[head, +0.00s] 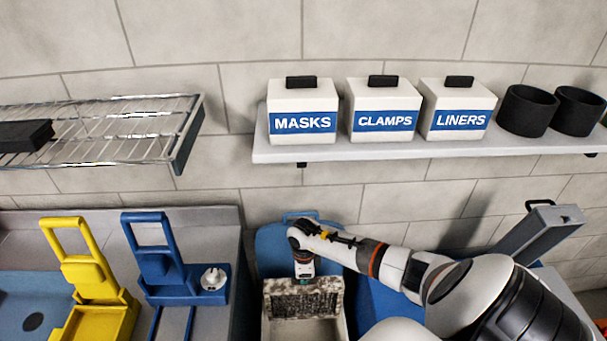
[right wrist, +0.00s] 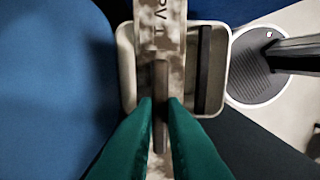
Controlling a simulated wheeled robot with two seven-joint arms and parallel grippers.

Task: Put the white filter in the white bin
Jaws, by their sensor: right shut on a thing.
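The white filter (head: 304,298) is a flat panel with a mottled, dirty grey face. It hangs upright below my right gripper (head: 303,279), over the white bin (head: 308,332) at the bottom centre of the head view. In the right wrist view my green fingers (right wrist: 160,108) are shut on the edge of the filter (right wrist: 160,35), which bears dark lettering. The pale rim of the white bin (right wrist: 223,55) lies behind and around the filter there. I cannot tell how far the filter is inside the bin. My left gripper is not in view.
A blue bin (head: 276,240) stands behind the white bin. A yellow stand (head: 82,275) and a blue stand (head: 158,265) are on the left counter. A shelf (head: 350,150) with labelled boxes runs above. A round grey disc (right wrist: 258,70) lies right in the wrist view.

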